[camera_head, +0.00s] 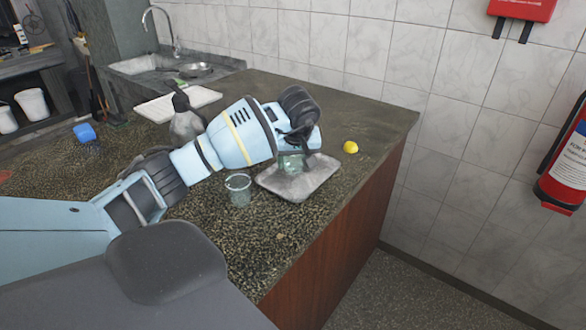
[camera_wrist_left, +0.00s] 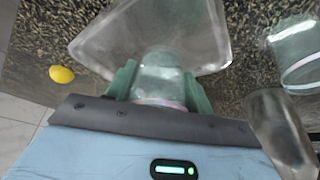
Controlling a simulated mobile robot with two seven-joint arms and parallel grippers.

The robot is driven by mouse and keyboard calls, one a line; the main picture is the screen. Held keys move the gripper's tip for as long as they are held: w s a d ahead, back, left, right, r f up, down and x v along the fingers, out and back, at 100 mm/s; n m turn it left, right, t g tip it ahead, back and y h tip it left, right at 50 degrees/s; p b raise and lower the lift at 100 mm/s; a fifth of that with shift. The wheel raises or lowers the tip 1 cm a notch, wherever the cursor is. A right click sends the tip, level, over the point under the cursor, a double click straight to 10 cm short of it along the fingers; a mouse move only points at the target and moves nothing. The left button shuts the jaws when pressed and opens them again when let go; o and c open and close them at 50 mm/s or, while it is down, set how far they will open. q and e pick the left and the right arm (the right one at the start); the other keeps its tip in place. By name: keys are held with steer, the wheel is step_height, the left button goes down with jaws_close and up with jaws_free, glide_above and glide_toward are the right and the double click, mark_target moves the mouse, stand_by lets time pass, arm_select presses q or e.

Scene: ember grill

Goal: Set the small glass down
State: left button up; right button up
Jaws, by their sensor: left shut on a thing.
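My left gripper (camera_head: 296,146) is over a grey tray (camera_head: 318,180) on the dark speckled counter. It is shut on the small glass (camera_head: 292,163), a clear greenish glass. In the left wrist view the small glass (camera_wrist_left: 160,75) sits between the two green fingers of my left gripper (camera_wrist_left: 158,85), with the tray (camera_wrist_left: 207,55) behind it. I cannot tell whether the glass touches the tray. My right gripper is not in view.
Another clear glass (camera_head: 239,190) stands on the counter left of the tray. A lemon (camera_head: 350,147) lies beyond the tray, near the counter's edge. A spray bottle (camera_head: 185,122), a white board (camera_head: 178,104) and a sink (camera_head: 165,68) are farther back. A blue cup (camera_head: 84,132) is at the left.

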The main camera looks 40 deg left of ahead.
mark_target(293, 169)
arm_select(q)
steer(key=shift+w+a, duration=0.1)
steer(key=shift+a, duration=0.05)
steer(key=shift+w+a, duration=0.15)
steer(key=shift+a+f, duration=0.1)
steer(key=shift+f, duration=1.65)
steer(key=shift+f, duration=0.2)
steer(key=o, duration=1.1)
steer(key=shift+r, duration=0.1)
